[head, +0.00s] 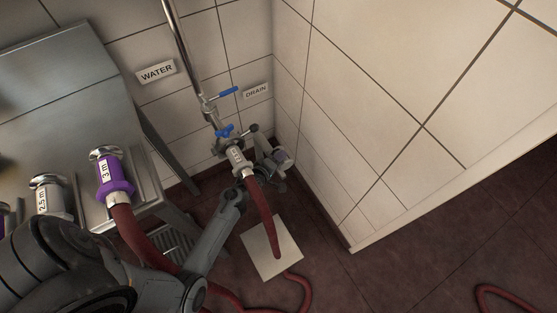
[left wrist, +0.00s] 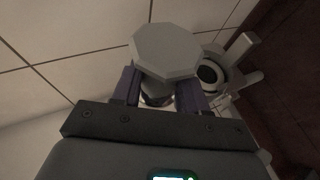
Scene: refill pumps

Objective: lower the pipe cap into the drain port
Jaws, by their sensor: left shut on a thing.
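The pipe cap (left wrist: 166,50) is a pale grey octagonal piece in the left wrist view. My left gripper (left wrist: 158,92) is shut on it, with one dark finger on each side of its narrower body. The drain port (left wrist: 208,74) is a round grey fitting with a dark opening, just right of and partly behind the cap. The cap appears apart from the opening. In the head view my left gripper (head: 280,160) is low by the wall corner, where the cap is small and hard to make out. My right gripper is out of view.
A red hose with a white coupling (head: 236,157) hangs from the blue-handled valve pipe (head: 208,105), close to my left gripper. A purple coupling (head: 112,175) sits on the steel bench (head: 62,80). Floor at right is mostly clear.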

